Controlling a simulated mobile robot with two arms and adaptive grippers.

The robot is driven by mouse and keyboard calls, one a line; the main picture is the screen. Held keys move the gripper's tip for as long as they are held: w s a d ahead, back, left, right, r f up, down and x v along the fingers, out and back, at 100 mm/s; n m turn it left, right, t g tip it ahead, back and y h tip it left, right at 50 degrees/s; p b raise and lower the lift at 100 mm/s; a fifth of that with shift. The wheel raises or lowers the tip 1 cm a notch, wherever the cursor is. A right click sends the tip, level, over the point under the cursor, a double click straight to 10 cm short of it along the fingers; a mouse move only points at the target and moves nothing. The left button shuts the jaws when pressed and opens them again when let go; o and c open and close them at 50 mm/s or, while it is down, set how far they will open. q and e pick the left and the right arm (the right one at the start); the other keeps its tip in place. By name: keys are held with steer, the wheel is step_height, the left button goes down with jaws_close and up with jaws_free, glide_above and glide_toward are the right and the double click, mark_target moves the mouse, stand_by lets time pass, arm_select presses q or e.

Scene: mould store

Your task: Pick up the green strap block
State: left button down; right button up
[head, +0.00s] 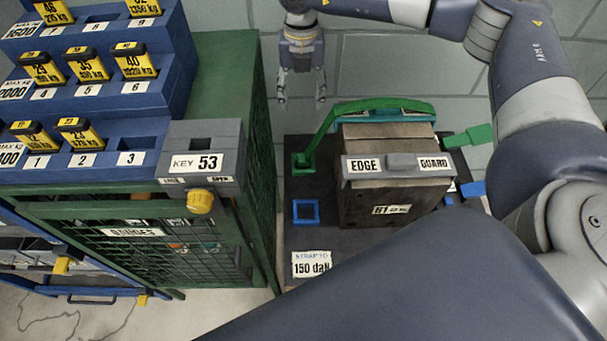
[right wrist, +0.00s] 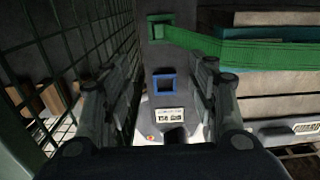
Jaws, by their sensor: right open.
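A green strap (head: 330,125) rises from a green square anchor (head: 303,163) on the dark base and passes over the top of a brown mould (head: 400,203). A separate-looking flat green block (head: 471,136) sticks out to the right of the mould; its inner end is hidden. The strap (right wrist: 240,48) and square anchor (right wrist: 161,27) also show in the right wrist view. My right gripper (head: 302,101) is open and empty, behind and above the anchor in the head view. In the right wrist view its fingers (right wrist: 160,88) frame a blue square below the anchor. My left gripper is not in view.
A green mesh cage (head: 150,245) with blue stepped racks (head: 155,75) of yellow weights stands close on the left. A grey edge guard (head: 402,165) is on the mould. A blue square frame (head: 305,211) lies on the dark base (head: 335,241). My arm links cover the lower right.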

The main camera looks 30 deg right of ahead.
step_height(320, 180, down, 12)
steer(key=b, duration=1.1)
glide_above(304, 159)
steer(key=f, duration=0.6)
steer(key=shift+w+a+f, duration=0.1)
steer(key=shift+a+f, duration=0.15)
steer(key=f, duration=0.4)
steer(key=shift+d+f+b, duration=0.2)
steer(key=shift+f+b, duration=0.1)
steer(key=shift+b, duration=0.1)
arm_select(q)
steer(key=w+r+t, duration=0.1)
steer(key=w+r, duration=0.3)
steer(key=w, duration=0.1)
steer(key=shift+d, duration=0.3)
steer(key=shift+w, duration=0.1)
arm_select(e)
steer(key=c, duration=1.1)
